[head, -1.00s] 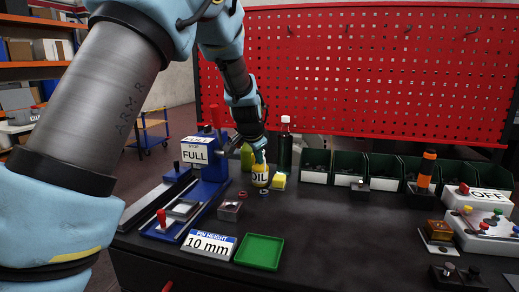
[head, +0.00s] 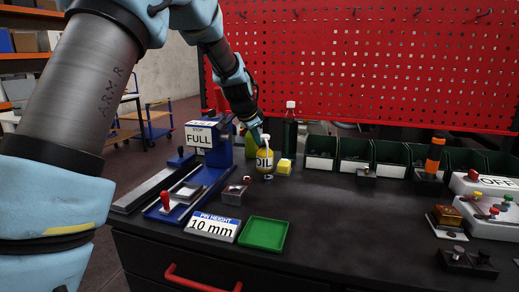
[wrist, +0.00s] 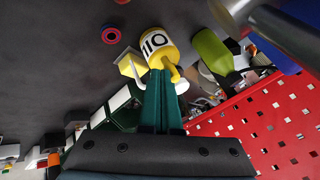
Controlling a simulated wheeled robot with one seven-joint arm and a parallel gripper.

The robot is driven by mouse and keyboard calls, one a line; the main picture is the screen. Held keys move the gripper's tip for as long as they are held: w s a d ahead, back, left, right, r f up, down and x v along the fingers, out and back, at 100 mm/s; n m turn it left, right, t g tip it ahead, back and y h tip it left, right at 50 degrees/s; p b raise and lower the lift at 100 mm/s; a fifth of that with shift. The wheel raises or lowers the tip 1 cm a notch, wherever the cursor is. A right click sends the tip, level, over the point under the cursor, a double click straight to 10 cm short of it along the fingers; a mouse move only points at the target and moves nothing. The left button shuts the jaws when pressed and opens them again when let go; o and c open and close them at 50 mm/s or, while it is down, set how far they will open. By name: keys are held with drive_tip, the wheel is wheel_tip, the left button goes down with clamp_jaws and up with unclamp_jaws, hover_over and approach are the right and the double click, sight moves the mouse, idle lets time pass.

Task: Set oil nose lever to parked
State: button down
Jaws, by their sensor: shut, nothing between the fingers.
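The oil bottle (head: 264,163) is a small yellow bottle with a white OIL label, upright on the dark table. In the wrist view the bottle (wrist: 157,45) shows its label upside down, with a yellow nose lever (wrist: 172,68) at its top and a pale curved piece beside it. My gripper (head: 263,137) is at the top of the bottle in the head view. In the wrist view its green fingers (wrist: 162,76) are shut together with nothing between them. Their tips are right by the lever; I cannot tell whether they touch it. The fingers hide part of the bottle's top.
A blue fixture (head: 216,155) with a FULL sign is at left. A green tray (head: 263,234) lies in front. Dark bins (head: 320,152) line the back.

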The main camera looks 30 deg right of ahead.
drive_tip(key=shift+w+a+r+b, duration=0.1)
drive_tip(key=shift+w+a+b, duration=0.3)
drive_tip(key=shift+w, duration=0.25)
drive_tip(key=shift+w+a+b, duration=0.3)
drive_tip(key=shift+w+a, duration=0.1)
drive_tip(key=shift+w, duration=0.2)
drive_tip(key=shift+w, duration=0.1)
